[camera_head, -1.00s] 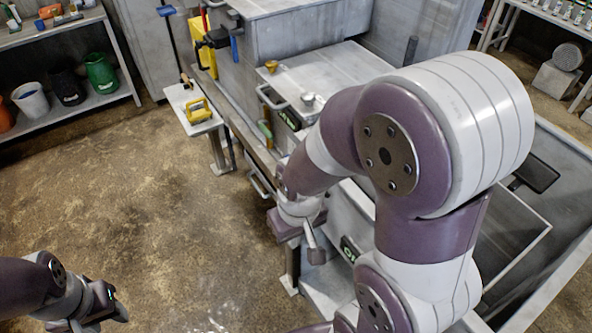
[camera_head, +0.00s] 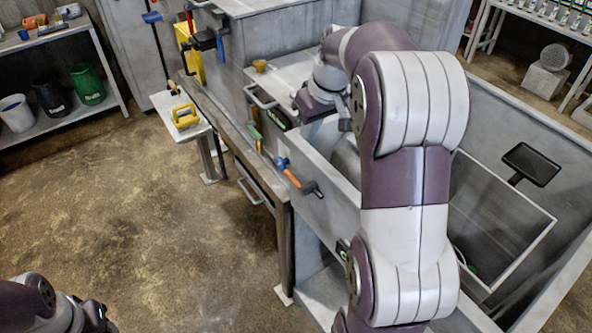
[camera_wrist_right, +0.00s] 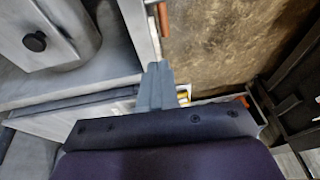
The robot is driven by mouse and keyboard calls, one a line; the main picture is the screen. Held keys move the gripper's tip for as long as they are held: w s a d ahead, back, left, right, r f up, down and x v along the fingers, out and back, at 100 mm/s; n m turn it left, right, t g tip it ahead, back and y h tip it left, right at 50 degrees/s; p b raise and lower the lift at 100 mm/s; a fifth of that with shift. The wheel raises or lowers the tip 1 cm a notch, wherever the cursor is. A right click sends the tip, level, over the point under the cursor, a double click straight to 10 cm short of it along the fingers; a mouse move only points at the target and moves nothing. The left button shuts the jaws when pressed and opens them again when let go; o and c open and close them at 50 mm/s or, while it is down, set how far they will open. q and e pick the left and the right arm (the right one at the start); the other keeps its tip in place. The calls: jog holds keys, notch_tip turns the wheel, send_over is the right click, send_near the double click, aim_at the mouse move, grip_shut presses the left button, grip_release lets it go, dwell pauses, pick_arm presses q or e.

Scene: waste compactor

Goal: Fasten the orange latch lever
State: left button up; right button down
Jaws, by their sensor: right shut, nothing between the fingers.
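The orange latch lever (camera_head: 291,178) is on the front face of the compactor in the head view. It has a blue pivot end and a dark grip, and slants down to the right. My right gripper (camera_head: 342,108) is above and right of it, apart from it, over the compactor. In the right wrist view its fingers (camera_wrist_right: 157,72) are shut and empty. An orange bar (camera_wrist_right: 163,18) beyond the fingertips may be the lever; I cannot tell. My left gripper (camera_head: 97,318) is partly in view at the bottom left, its fingers unclear.
A small side table (camera_head: 160,101) holds a yellow item (camera_head: 185,116). The floor at left is clear. A dark panel (camera_head: 531,164) stands at right.

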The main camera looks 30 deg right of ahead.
jog(key=b, duration=0.5)
send_near(292, 174)
jog(key=p+x, duration=0.2)
jog(key=x, duration=0.3)
jog(key=shift+w+f, duration=0.15)
jog(key=shift+f, duration=0.05)
jog(key=shift+a+f, duration=0.1)
jog(key=shift+f, duration=0.4)
